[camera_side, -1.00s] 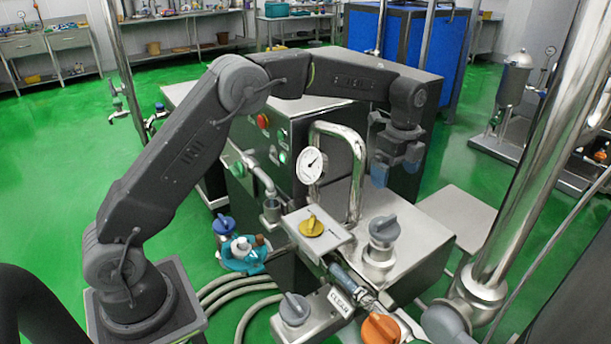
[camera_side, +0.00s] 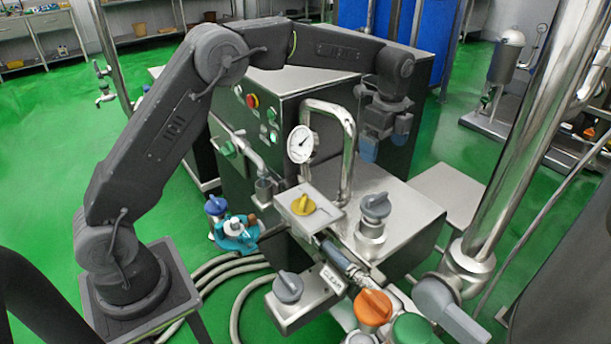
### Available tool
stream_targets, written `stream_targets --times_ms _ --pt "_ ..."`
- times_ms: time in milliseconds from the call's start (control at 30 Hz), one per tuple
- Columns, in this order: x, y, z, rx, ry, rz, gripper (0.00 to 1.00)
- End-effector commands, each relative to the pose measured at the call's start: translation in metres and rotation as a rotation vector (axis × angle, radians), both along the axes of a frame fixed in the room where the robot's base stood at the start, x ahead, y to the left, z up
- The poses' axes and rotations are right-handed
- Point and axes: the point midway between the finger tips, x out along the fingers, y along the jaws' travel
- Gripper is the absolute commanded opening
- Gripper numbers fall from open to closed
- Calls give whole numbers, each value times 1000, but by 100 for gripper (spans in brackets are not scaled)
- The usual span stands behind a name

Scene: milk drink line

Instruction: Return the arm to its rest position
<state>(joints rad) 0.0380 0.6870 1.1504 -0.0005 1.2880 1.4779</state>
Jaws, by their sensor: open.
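My gripper (camera_side: 384,150) hangs pointing down at the end of my raised, outstretched arm. It is open, with two bluish fingertips, and nothing shows between them. It is behind and to the right of the bent steel pipe, above the back of the steel machine top (camera_side: 405,215). The gap between the fingertips and the steel surface is hard to judge from this view.
A pressure gauge (camera_side: 301,144) and the bent steel pipe (camera_side: 348,150) stand left of my gripper. Yellow (camera_side: 302,204), grey (camera_side: 375,207) and orange (camera_side: 373,308) knobs are in front. A thick steel column (camera_side: 535,130) rises at right. A control cabinet (camera_side: 262,125) stands behind.

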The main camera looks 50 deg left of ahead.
Motion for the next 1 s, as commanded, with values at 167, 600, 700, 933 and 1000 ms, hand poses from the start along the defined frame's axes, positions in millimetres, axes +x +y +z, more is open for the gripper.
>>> stream_targets --times_ms 167,600,700,933,1000 --pt "-43 5 53 -14 -77 219 98" --pt "-207 16 117 -155 -273 909 98" --pt "-246 18 114 -206 -310 1062 98" --pt "-314 20 89 -327 -367 1355 98" --pt "-325 20 82 -353 -373 1411 98"
